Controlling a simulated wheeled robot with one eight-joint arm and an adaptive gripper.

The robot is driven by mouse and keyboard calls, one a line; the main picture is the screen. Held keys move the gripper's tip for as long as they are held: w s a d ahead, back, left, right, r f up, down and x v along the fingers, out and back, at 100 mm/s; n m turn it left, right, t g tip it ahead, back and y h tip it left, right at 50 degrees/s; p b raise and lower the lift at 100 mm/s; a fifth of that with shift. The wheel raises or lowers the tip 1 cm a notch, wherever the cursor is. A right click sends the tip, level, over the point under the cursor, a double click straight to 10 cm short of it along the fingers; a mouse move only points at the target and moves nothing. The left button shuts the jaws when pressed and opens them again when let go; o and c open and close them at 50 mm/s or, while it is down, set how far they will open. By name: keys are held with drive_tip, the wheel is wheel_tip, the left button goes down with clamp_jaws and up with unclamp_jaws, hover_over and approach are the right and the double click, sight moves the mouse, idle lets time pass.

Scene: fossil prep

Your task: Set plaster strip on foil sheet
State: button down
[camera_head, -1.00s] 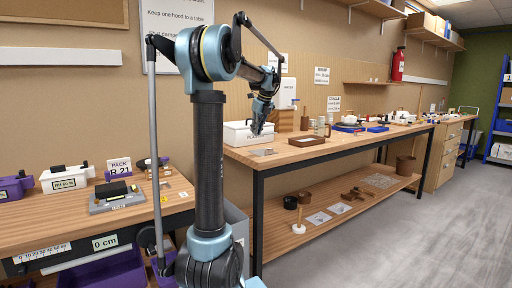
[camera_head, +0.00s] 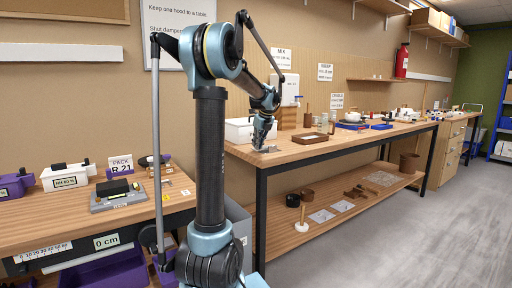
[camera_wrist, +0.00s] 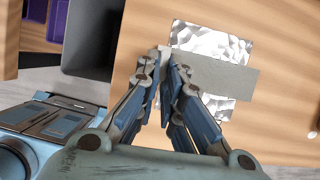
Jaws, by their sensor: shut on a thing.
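The plaster strip (camera_wrist: 225,78) is a flat grey rectangle in the wrist view. It lies across the foil sheet (camera_wrist: 208,40), and its right end reaches past the foil's edge. The foil is crinkled and silvery, on the wooden bench top; it shows above and below the strip. My gripper (camera_wrist: 170,62) is shut on the left end of the strip. In the head view my gripper (camera_head: 262,146) is low at the near left end of the long bench, where foil and strip are too small to tell apart. Whether the strip rests fully on the foil is unclear.
A white box (camera_head: 238,131) stands just behind my gripper on the long bench (camera_head: 345,143). A brown tray (camera_head: 309,138) lies to the right. A grey bin (camera_wrist: 92,40) stands beyond the bench edge. Bare wood lies right of the foil.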

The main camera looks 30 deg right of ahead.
drive_tip(key=shift+f, duration=0.4)
drive_tip(key=c, duration=1.7)
unclamp_jaws()
